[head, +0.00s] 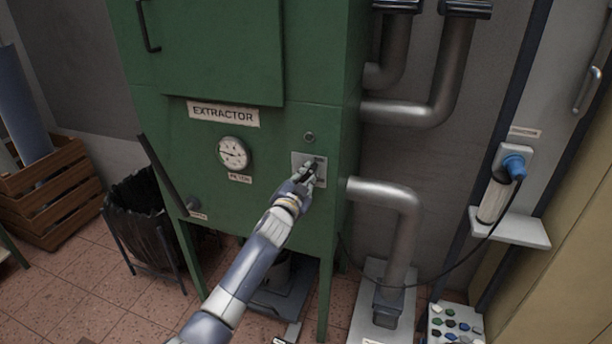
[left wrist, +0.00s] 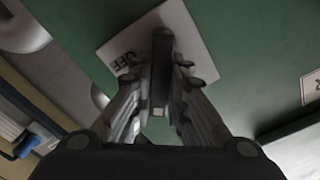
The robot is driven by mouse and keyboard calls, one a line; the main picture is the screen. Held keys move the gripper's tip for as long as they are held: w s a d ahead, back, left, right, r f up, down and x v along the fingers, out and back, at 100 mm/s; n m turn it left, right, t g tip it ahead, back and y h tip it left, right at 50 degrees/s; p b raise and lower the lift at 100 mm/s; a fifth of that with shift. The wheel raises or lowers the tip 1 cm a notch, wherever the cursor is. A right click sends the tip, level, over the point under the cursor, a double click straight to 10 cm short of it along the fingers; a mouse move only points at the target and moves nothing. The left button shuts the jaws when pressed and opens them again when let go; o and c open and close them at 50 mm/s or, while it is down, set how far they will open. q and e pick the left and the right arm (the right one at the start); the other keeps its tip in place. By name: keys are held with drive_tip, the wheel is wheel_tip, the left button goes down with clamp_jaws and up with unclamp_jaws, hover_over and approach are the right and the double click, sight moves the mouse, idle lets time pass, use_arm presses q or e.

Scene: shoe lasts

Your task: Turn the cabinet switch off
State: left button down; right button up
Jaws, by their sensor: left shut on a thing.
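The cabinet is the green extractor cabinet (head: 270,200). Its switch plate (head: 320,180) is a pale square on the front, right of the gauge. In the left wrist view the plate (left wrist: 185,28) shows letters that look like "OFF", seen turned. A dark switch lever (left wrist: 161,60) stands out from the plate. My left gripper (head: 311,173) is at the plate, its fingers shut on the lever; it also shows in the left wrist view (left wrist: 161,90). The gripper covers part of the plate and the lever's base. My right gripper is not in view.
A round gauge (head: 233,153) and a dark slanted lever (head: 163,176) are on the cabinet front. Metal pipes (head: 400,205) run along its right side. A black bin (head: 145,215) and a wooden crate (head: 50,195) stand at left.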

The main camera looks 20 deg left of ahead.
use_arm(q)
drive_tip(key=m, duration=0.5)
drive_tip(key=shift+d+f+m, duration=0.1)
drive_tip(key=shift+f+m, duration=0.05)
drive_tip(key=shift+m, duration=0.25)
drive_tip(key=m, duration=0.4)
drive_tip(key=shift+f+m, duration=0.15)
drive_tip(key=shift+m, duration=0.25)
drive_tip(key=c, duration=1.6)
unclamp_jaws()
drive_tip(key=shift+o, duration=0.2)
drive_tip(key=s, duration=1.2)
drive_tip(key=shift+a+f, duration=0.1)
drive_tip(key=shift+a, duration=0.1)
